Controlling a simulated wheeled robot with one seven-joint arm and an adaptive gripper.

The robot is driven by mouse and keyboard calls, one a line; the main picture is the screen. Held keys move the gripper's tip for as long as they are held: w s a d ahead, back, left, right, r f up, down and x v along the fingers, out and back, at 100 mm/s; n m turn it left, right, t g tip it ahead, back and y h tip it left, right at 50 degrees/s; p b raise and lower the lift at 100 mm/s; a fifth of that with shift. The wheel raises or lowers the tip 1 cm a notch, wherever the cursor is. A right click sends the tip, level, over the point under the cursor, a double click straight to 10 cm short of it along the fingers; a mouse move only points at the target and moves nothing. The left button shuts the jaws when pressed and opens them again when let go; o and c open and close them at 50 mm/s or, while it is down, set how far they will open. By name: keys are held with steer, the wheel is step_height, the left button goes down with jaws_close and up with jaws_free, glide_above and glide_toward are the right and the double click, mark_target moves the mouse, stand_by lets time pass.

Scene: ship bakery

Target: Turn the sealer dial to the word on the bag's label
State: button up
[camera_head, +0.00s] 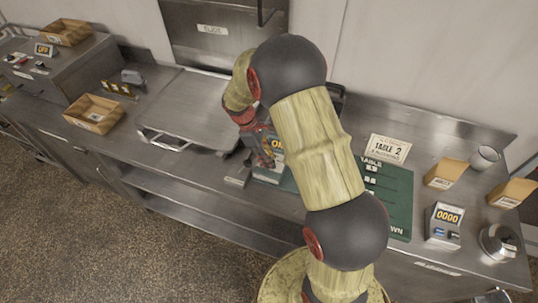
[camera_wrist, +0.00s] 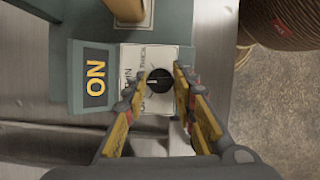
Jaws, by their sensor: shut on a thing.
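The sealer is a teal-green machine with an orange ON sign (camera_wrist: 95,83) on its front, in the wrist view. Beside the sign is a pale plate (camera_wrist: 130,57) with a round black dial (camera_wrist: 158,79) and small words around it; THICK is partly readable, the rest is hard to read. My gripper (camera_wrist: 161,76) has its two yellow fingers on either side of the dial, shut on it.
A metal tray (camera_head: 195,105) lies left of the sealer.

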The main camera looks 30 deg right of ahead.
steer(key=m+y+p, duration=0.1)
steer(key=m, duration=0.2)
steer(key=m+g+y+p, duration=0.1)
steer(key=m, duration=0.2)
steer(key=shift+w+d+m, duration=0.1)
steer(key=shift+d+m, duration=0.05)
steer(key=shift+m, duration=0.15)
steer(key=m+y+p, duration=0.1)
steer(key=m, duration=0.2)
steer(key=m+y, duration=0.1)
steer(key=m, duration=0.2)
steer(key=shift+d+y+p, duration=0.15)
steer(key=shift+y+p, duration=0.25)
steer(key=shift+m, duration=0.3)
steer(key=o, duration=1.2)
steer(key=shift+c, duration=0.2)
steer(key=v, duration=1.2)
